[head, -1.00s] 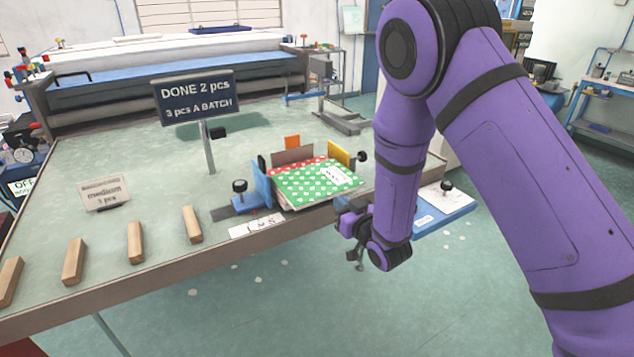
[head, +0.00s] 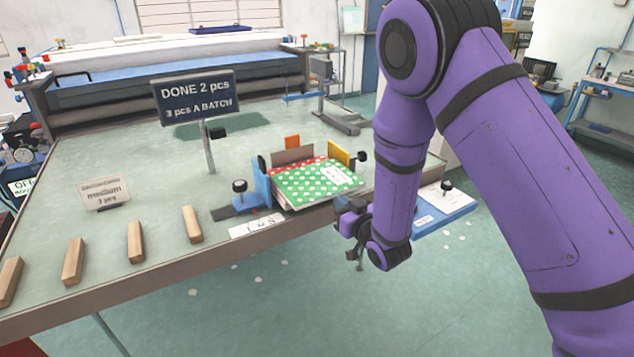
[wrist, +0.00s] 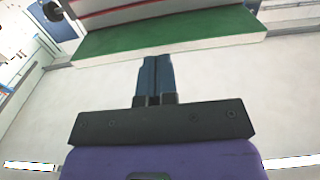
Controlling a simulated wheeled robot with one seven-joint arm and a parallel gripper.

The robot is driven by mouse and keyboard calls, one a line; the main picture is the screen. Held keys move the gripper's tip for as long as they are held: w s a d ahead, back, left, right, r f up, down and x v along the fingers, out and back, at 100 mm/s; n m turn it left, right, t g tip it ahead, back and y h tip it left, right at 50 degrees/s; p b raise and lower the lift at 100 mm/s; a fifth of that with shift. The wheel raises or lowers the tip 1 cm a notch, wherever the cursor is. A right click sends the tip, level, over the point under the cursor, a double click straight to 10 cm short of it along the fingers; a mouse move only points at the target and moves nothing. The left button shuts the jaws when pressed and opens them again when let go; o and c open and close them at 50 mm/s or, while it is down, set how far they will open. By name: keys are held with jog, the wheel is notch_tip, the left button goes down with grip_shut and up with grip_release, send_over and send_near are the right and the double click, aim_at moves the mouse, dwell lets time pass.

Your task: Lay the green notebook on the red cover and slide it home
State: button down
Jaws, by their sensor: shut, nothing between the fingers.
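The green notebook (head: 318,184) with white dots and a white label lies in the blue-sided jig on the table, on top of the red cover (head: 308,164). A strip of the red cover shows along its back edge. The notebook's near side overhangs towards the table's front edge. My gripper (head: 352,236) is low at the front edge of the table, to the right of and below the notebook. In the wrist view its fingers (wrist: 156,75) are together and empty, just short of the green edge (wrist: 165,38) of the stack.
The jig has a blue left stop (head: 262,182), a yellow stop (head: 338,153) and an orange tab (head: 292,142) at the back. Several wooden blocks (head: 136,242) lie to the left. A sign (head: 197,97) stands behind. A blue tray (head: 445,211) is at right.

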aim_at(326, 187)
jog(key=shift+x, duration=3.9)
jog(key=shift+v, duration=3)
